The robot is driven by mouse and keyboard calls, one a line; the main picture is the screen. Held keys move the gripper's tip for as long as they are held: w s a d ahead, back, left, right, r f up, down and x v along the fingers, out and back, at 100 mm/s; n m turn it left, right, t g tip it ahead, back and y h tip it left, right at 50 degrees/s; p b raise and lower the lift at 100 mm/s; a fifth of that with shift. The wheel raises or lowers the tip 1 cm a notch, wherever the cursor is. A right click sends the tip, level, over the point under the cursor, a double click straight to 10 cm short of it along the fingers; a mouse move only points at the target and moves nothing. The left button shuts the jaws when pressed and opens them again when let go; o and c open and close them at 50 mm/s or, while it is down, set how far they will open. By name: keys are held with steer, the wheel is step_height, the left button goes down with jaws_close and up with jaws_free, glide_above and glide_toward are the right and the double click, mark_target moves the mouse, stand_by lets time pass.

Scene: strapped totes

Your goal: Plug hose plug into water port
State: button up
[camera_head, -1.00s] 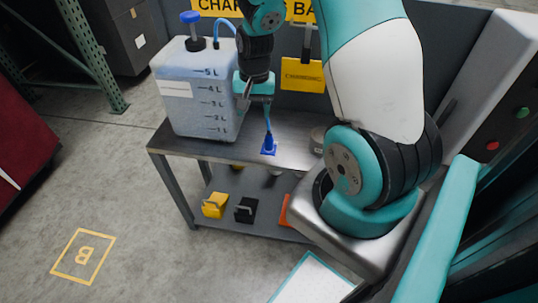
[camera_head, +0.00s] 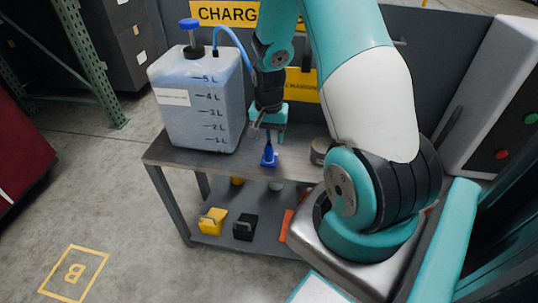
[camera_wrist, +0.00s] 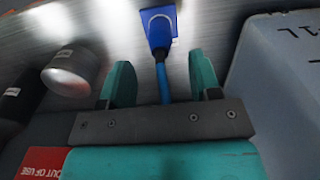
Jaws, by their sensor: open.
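The blue hose plug (camera_head: 269,157) stands at the front edge of the bench, with a blue square around its base. In the wrist view the plug (camera_wrist: 158,32) lies just beyond the fingertips, with its blue hose (camera_wrist: 164,88) running back between the fingers. My gripper (camera_head: 267,131) is open above the plug, pointing down. The wrist view shows my gripper (camera_wrist: 163,78) with a finger on each side of the hose line and clear gaps. No water port can be made out for certain. My arm hides part of the hose in the head view.
A translucent water tank (camera_head: 190,124) with a blue cap stands left of my gripper on the metal bench (camera_head: 180,158). A round can (camera_head: 319,150) stands to the right. Yellow (camera_head: 213,221) and black (camera_head: 245,227) items sit on the lower shelf. Open floor lies left.

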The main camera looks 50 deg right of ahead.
mark_target(271, 152)
step_height(271, 152, down, 6)
steer(key=b, duration=0.4)
steer(key=shift+f, duration=0.2)
steer(key=shift+s+a+f+b, duration=0.1)
steer(key=shift+s+f+b, duration=0.05)
steer(key=shift+f+b, duration=0.3)
steer(key=shift+f, duration=0.1)
steer(key=shift+s+f, duration=0.1)
steer(key=shift+s, duration=0.2)
stand_by(0.5)
jaws_close()
steer(key=shift+p, duration=0.4)
steer(key=shift+w+r+p, duration=0.2)
steer(key=shift+r+p, duration=1.3)
steer(key=shift+r, duration=0.15)
steer(key=shift+w+r+p, duration=0.15)
steer(key=shift+r+p, duration=1.35)
steer(key=shift+r, duration=0.15)
